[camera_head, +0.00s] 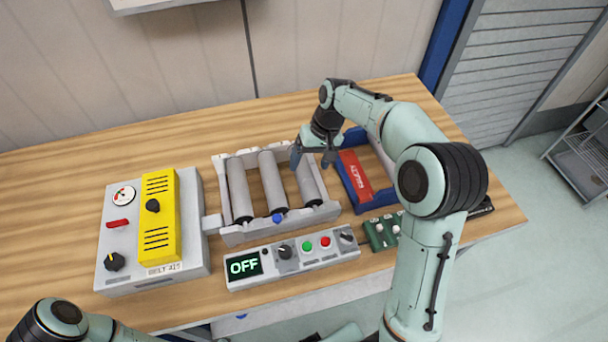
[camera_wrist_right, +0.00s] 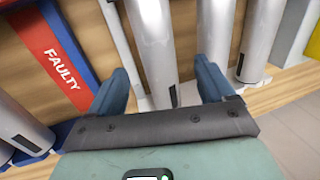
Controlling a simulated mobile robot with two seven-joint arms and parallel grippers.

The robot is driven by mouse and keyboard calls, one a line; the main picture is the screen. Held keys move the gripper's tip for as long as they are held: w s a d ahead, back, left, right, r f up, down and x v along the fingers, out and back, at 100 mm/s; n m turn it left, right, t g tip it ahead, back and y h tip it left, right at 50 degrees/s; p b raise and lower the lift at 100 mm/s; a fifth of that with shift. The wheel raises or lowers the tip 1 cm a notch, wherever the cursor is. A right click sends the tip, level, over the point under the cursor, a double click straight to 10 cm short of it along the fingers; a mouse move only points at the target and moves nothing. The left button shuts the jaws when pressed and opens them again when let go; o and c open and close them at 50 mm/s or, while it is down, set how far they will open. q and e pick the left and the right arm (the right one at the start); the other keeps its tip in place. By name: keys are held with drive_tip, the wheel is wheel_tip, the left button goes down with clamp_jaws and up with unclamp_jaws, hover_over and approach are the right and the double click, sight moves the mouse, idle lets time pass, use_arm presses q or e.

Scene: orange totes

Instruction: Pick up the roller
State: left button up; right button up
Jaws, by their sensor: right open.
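Three grey rollers lie side by side in a light grey conveyor frame (camera_head: 235,238) on the table: a left roller (camera_head: 239,190), a middle roller (camera_head: 272,181) and a right roller (camera_head: 310,186). My right gripper (camera_head: 311,161) is open above the far part of the right roller. In the right wrist view, the right roller (camera_wrist_right: 153,40) shows between the open fingers (camera_wrist_right: 165,88), with no visible grip on it. The middle roller (camera_wrist_right: 215,32) and the left roller (camera_wrist_right: 258,40) show to its right there. My left arm shows at the lower left, its gripper out of view.
A blue tray (camera_head: 350,187) with a red FAULTY label (camera_head: 354,171) stands right of the frame; a roller (camera_wrist_right: 22,125) lies in it. A control panel (camera_head: 293,258) reading OFF is in front. A grey box (camera_head: 190,215) with a yellow unit (camera_head: 160,215) stands left.

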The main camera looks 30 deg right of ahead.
sight(306, 169)
drive_tip(key=shift+w+d+x, duration=0.1)
drive_tip(key=shift+w+x, duration=0.1)
drive_tip(key=shift+x, duration=1.15)
drive_tip(key=shift+w+d+x, duration=0.15)
drive_tip(key=shift+w+x, duration=0.05)
drive_tip(key=shift+x, duration=1.15)
drive_tip(key=c, duration=1.5)
drive_tip(key=shift+o, duration=0.2)
drive_tip(key=shift+r+p, duration=0.5)
drive_tip(key=shift+r, duration=4.55)
